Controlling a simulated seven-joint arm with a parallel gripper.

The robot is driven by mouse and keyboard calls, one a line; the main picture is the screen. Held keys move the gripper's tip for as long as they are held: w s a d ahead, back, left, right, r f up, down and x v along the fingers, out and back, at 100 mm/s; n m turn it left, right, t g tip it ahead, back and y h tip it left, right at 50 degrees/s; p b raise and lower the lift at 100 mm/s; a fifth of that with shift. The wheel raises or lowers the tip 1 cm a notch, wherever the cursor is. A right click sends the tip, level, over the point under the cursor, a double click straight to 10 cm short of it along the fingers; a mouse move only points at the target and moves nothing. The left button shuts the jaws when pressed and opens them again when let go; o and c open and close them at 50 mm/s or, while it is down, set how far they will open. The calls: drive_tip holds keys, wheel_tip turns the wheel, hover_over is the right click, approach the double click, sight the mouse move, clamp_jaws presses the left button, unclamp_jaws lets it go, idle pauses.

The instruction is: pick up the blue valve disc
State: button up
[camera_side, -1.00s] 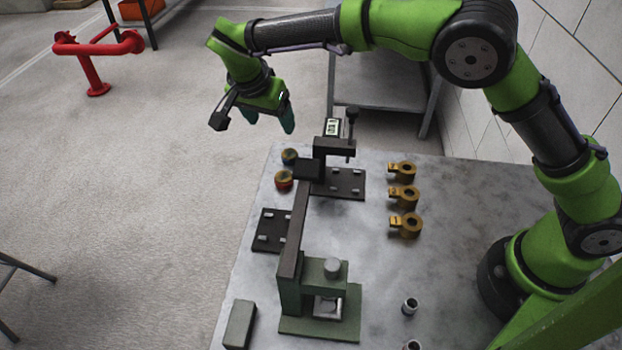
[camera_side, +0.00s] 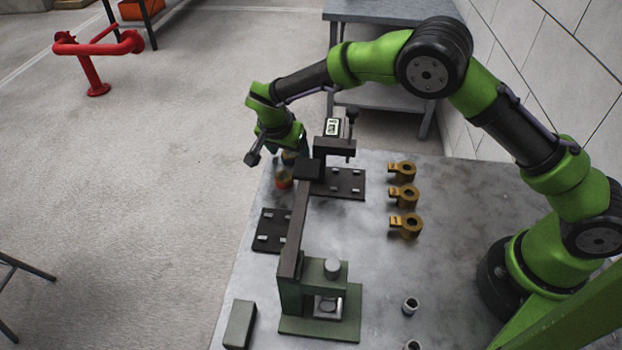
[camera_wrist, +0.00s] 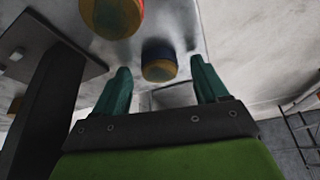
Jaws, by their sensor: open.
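The blue valve disc (camera_wrist: 158,62), a short blue cylinder with a dull yellow face, appears in the wrist view between the tips of my two green fingers. My gripper (camera_wrist: 160,66) is open, one finger to each side of the disc, with no visible contact. In the side view my gripper (camera_side: 290,153) is low over the far left corner of the metal table and mostly covers the blue disc. The red valve disc (camera_side: 283,181) sits just in front of it; in the wrist view it is at the top edge.
A dark fixture plate with a post and small display (camera_side: 333,127) stands close right of my gripper. Another dark plate (camera_side: 272,230) and a green press (camera_side: 322,290) are nearer. Several brass rings (camera_side: 404,196) lie right. The table edge is close on the left.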

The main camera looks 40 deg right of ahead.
drive_tip(key=shift+f, duration=0.1)
drive_tip(key=shift+c, duration=0.2)
drive_tip(key=c, duration=1.2)
drive_tip(key=shift+c, duration=0.3)
